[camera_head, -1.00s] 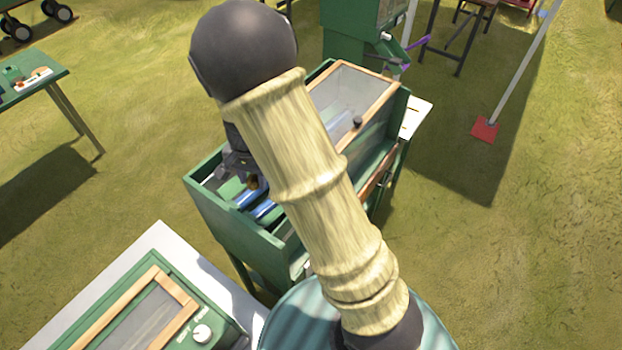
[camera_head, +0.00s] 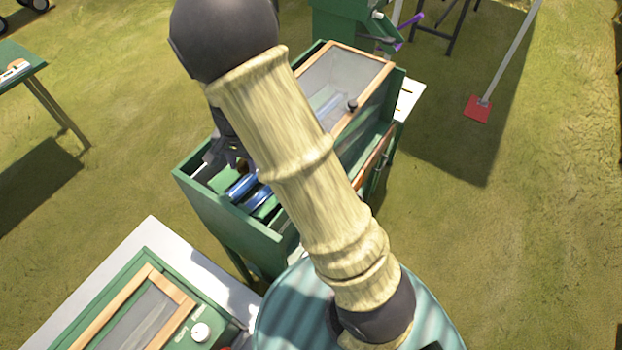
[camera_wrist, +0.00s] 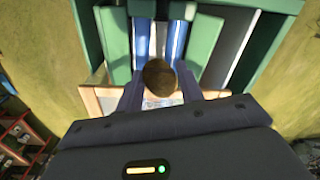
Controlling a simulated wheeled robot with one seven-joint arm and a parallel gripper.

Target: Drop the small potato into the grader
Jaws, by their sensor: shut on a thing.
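The small potato (camera_wrist: 158,75) is brown and round and sits between the two dark fingers of my gripper (camera_wrist: 160,90) in the wrist view. My gripper is shut on it. The grader (camera_head: 225,212) is a green open-topped machine with blue rollers (camera_head: 242,187) and a wood-framed clear lid over its far part. In the wrist view the blue rollers (camera_wrist: 178,38) and green panels lie beyond the potato, and the potato appears over the rollers. In the head view my arm hides much of the grader and most of my gripper (camera_head: 230,152).
A second green machine with a wood-framed window (camera_head: 140,305) and white knob stands on a white table at the lower left. A green machine (camera_head: 345,28) stands behind the grader. A post with a red foot (camera_head: 478,110) is at the right. Open grass lies on both sides.

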